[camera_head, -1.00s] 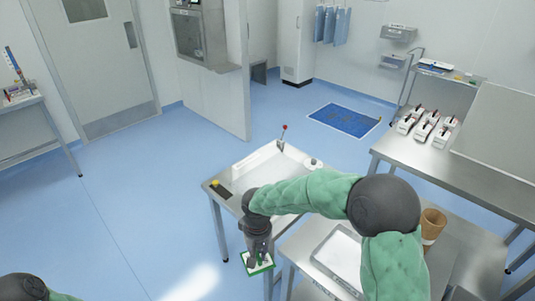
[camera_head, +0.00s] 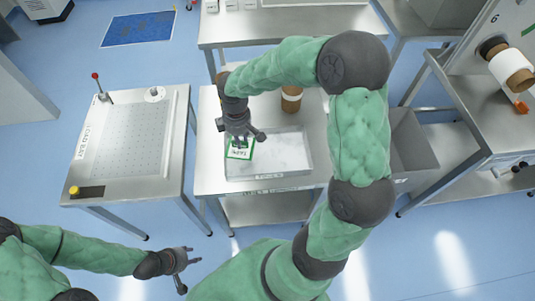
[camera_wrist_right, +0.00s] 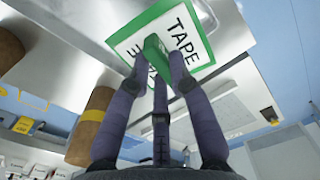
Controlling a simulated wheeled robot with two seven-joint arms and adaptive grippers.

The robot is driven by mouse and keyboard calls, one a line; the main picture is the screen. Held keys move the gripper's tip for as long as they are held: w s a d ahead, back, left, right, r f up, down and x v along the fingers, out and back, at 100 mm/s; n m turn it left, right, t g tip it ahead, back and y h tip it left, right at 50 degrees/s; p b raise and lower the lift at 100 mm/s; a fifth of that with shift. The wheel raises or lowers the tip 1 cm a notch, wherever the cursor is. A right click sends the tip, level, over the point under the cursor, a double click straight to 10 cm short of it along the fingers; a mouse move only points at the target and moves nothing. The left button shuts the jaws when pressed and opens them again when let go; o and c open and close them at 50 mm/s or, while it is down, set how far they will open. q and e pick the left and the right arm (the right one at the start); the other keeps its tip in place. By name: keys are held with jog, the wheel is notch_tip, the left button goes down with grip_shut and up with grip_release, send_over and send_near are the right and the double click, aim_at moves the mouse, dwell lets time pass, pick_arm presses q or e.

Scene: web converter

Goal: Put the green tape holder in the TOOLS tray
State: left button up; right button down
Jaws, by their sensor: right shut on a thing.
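The green-edged tape holder (camera_head: 240,153), with a white face marked TAPE, is in my right gripper (camera_head: 241,139) at the left end of a shallow metal tray (camera_head: 262,177). The tray's front label is too small to read. In the right wrist view, the holder (camera_wrist_right: 201,28) shows at the top, and the right fingers (camera_wrist_right: 160,72) are shut on its green upright part. I cannot tell whether the holder touches the tray floor. My left gripper (camera_head: 187,271) is empty, its fingers spread apart, low at the left, away from the tray.
A brown roll (camera_head: 291,99) stands behind the tray on the same table. To the left is a table with a perforated plate (camera_head: 130,140), a red-knobbed lever (camera_head: 99,88) and a white roll (camera_head: 154,94). A grey bin (camera_head: 412,150) is to the right. A gap separates the two tables.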

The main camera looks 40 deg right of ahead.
jog(key=s+d+n, duration=0.8)
jog(key=d+n, duration=0.4)
jog(key=n, duration=0.8)
jog(key=shift+n, duration=0.4)
jog(key=w+a+f+b, duration=0.2)
jog(key=w+a+f, duration=0.2)
jog(key=w+a+f+b, duration=0.1)
jog(key=w+a+f, duration=0.3)
jog(key=w, duration=0.1)
jog(key=shift+w+a+f+b, duration=0.2)
jog(key=shift+a+f+b, duration=0.1)
jog(key=shift+a+b, duration=0.05)
jog(key=shift+w+a+f, duration=0.15)
jog(key=shift+f, duration=0.05)
notch_tip(320, 180, down, 3)
jog(key=shift+w+a+f+b, duration=0.1)
jog(key=shift+w+f+b, duration=0.1)
jog(key=shift+b, duration=0.75)
jog(key=shift+s, duration=0.1)
